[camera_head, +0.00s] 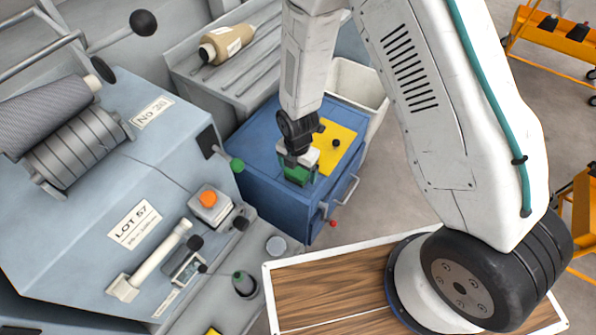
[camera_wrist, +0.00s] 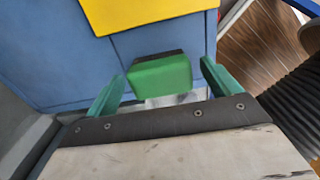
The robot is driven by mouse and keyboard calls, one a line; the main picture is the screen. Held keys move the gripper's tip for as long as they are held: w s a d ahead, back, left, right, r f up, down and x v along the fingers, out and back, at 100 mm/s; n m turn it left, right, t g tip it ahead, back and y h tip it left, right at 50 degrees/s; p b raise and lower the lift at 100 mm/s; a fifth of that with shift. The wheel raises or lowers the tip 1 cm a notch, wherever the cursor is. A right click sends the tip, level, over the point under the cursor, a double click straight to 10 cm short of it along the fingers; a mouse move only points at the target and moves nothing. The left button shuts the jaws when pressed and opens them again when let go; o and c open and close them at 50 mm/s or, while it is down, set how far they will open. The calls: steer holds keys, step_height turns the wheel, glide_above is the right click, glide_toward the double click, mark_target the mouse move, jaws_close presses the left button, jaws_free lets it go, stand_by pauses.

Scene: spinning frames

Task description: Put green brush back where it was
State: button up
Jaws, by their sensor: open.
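The green brush (camera_wrist: 160,78) is a green block with a dark strip along its far side. It is on top of the blue cabinet (camera_head: 258,150), just in front of the yellow sheet (camera_head: 338,140). In the head view the green brush (camera_head: 296,175) shows below my gripper (camera_head: 299,168). In the wrist view my gripper (camera_wrist: 162,72) is open, one finger on each side of the brush, with a gap on both sides. Whether the brush rests flat on the cabinet is hard to tell.
A dark knob (camera_head: 336,143) is on the yellow sheet. A white bin (camera_head: 358,85) stands behind the cabinet. The grey machine (camera_head: 90,190) with a green-knobbed lever (camera_head: 237,165) is close on the left.

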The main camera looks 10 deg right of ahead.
step_height(320, 180, up, 11)
step_height(320, 180, up, 11)
steer(key=m, duration=0.6)
glide_above(298, 170)
steer(key=d, duration=0.5)
steer(key=s+d+r+m, duration=0.5)
steer(key=s+r+m, duration=0.5)
steer(key=s, duration=0.1)
steer(key=s+d+r+m+t, duration=0.1)
steer(key=s+d+r+m, duration=0.5)
steer(key=s+r+m, duration=0.4)
steer(key=shift+s+r+m, duration=0.25)
steer(key=shift+s+m, duration=0.15)
steer(key=shift+m, duration=0.1)
